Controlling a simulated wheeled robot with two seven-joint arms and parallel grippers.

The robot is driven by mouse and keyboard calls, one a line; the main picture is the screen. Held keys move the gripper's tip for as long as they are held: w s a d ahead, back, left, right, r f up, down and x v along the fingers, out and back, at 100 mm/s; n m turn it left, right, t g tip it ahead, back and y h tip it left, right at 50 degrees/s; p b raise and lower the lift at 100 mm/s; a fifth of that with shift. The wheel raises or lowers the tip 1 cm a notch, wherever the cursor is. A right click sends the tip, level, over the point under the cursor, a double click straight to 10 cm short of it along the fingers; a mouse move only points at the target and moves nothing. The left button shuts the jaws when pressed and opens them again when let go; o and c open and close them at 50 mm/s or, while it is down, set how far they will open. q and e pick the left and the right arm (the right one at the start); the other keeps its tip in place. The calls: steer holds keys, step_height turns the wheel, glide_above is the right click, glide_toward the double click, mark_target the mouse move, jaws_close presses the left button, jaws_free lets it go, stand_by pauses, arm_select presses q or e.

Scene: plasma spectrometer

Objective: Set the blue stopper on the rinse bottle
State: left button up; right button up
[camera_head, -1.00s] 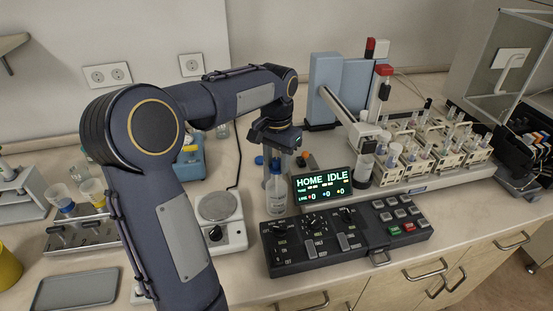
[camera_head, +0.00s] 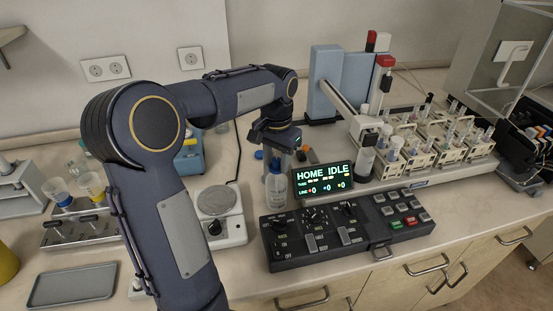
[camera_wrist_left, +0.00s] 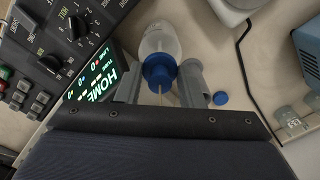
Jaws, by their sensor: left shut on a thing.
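The rinse bottle (camera_head: 277,191) is clear and stands upright behind the black control panel, just left of the green-lit display. It also shows in the left wrist view (camera_wrist_left: 162,39). The blue stopper (camera_wrist_left: 159,72) is over the bottle's mouth, between my left fingers; whether it is fully seated I cannot tell. My left gripper (camera_head: 277,160) points down over the bottle and is shut on the stopper; its two grey fingers (camera_wrist_left: 160,82) flank it in the wrist view. The gripper partly hides the stopper in the head view. My right gripper is not in view.
A second blue cap (camera_wrist_left: 220,98) lies on the bench beside the bottle. The control panel (camera_head: 345,232) is in front, the display (camera_head: 323,180) close on the right. A hotplate (camera_head: 215,203) stands left, and sample racks (camera_head: 440,140) fill the right.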

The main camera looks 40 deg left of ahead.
arm_select(q)
steer(key=o, duration=1.1)
steer(key=shift+c, duration=0.2)
step_height(320, 180, up, 7)
steer(key=shift+r, duration=0.4)
